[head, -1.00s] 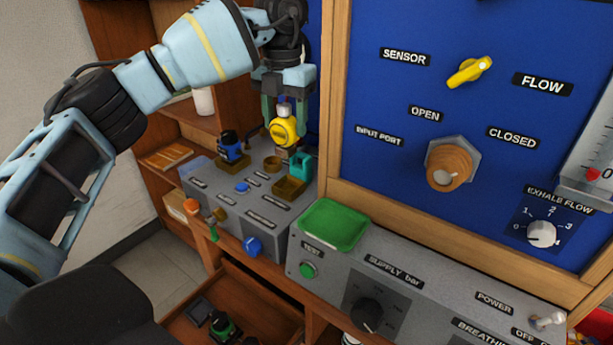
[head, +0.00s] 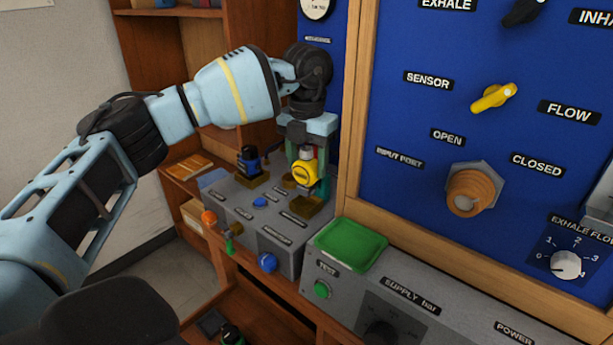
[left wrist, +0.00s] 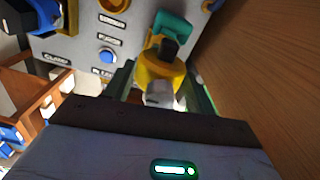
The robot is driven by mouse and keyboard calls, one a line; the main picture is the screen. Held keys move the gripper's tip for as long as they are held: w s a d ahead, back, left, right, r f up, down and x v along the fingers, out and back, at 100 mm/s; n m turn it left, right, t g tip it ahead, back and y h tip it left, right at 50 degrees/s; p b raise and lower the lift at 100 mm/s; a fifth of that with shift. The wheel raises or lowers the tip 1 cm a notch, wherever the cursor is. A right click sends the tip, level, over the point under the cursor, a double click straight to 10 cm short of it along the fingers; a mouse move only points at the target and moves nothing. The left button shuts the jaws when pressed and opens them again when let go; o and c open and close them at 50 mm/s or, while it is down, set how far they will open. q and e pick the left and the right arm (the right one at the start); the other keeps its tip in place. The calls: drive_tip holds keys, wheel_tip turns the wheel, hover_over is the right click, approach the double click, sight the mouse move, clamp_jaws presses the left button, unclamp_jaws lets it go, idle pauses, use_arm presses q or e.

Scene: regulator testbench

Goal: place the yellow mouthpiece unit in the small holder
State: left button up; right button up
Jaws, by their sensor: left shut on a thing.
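The yellow mouthpiece unit (head: 304,174) is upright between the fingers of my left gripper (head: 305,163), which is shut on it. It hangs over the right part of a grey bench box. A brass square holder (head: 308,207) sits on the box just below the unit; I cannot tell whether they touch. My right gripper is not in view.
A blue and black unit (head: 249,160) stands in another brass holder at the back left. A green tray (head: 348,244) lies on the grey supply panel to the right. The blue panel's wooden frame (head: 352,110) rises close to the right of my left gripper.

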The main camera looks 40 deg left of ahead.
sight(307, 177)
use_arm(q)
drive_tip(key=shift+f, duration=1.95)
drive_tip(key=shift+f, duration=0.1)
drive_tip(key=o, duration=1.2)
drive_tip(key=shift+o, duration=0.2)
wheel_tip(307, 177, up, 12)
drive_tip(key=shift+r, duration=0.1)
